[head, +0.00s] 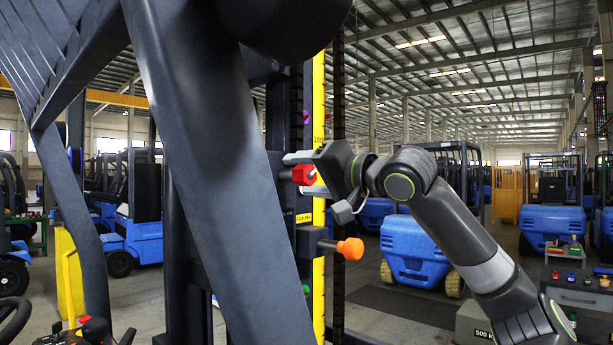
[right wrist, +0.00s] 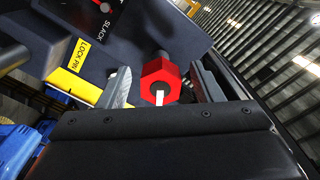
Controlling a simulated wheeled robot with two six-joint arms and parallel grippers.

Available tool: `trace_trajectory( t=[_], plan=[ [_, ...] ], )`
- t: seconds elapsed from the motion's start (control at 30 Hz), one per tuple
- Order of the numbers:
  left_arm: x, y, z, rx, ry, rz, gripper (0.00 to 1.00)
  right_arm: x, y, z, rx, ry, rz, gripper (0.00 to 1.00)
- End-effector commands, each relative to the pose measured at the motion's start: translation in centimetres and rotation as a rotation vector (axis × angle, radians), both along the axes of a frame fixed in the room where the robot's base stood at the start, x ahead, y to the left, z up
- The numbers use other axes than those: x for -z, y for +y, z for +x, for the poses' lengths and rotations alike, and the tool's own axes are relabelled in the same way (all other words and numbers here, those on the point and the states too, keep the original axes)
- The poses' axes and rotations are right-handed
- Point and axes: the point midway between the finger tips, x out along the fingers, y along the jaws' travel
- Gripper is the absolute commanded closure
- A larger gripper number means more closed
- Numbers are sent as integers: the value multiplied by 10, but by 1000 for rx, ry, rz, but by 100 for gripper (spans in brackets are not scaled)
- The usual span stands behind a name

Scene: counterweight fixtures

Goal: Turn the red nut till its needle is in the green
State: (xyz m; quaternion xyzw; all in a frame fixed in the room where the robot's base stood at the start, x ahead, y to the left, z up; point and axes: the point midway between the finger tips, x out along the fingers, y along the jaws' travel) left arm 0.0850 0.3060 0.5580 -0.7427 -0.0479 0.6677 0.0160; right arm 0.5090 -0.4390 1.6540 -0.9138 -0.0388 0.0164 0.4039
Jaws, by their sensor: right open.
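The red nut (head: 303,175) sits on the dark mast, and my right gripper (head: 299,174) reaches it from the right with its fingers above and below it. In the right wrist view the red hexagonal nut (right wrist: 161,75) lies between the two open fingers, with a gap showing on each side. A short white strip shows at the nut's near face. A dark gauge panel (right wrist: 112,27) marked SLACK is cut off at the top, with a red mark at the edge. No green part of the dial shows. My left gripper is out of view.
An orange knob (head: 350,248) sticks out below the nut. A yellow LOCK PIN label (right wrist: 87,55) is beside the nut. A thick dark beam (head: 215,150) crosses the left of the head view. Blue forklifts (head: 420,245) stand behind.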

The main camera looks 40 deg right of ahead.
Motion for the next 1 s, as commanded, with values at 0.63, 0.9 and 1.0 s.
trace_trajectory(
  t=[0.63, 0.9, 1.0],
  plan=[
    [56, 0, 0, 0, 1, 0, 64, 6, -6, -67, 4, -4, -2, 41],
    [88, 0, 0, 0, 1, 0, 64, 6, -11, -122, 3, -5, 0, 41],
    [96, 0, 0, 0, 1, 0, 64, 4, -12, -142, 2, -5, 0, 41]
  ],
)
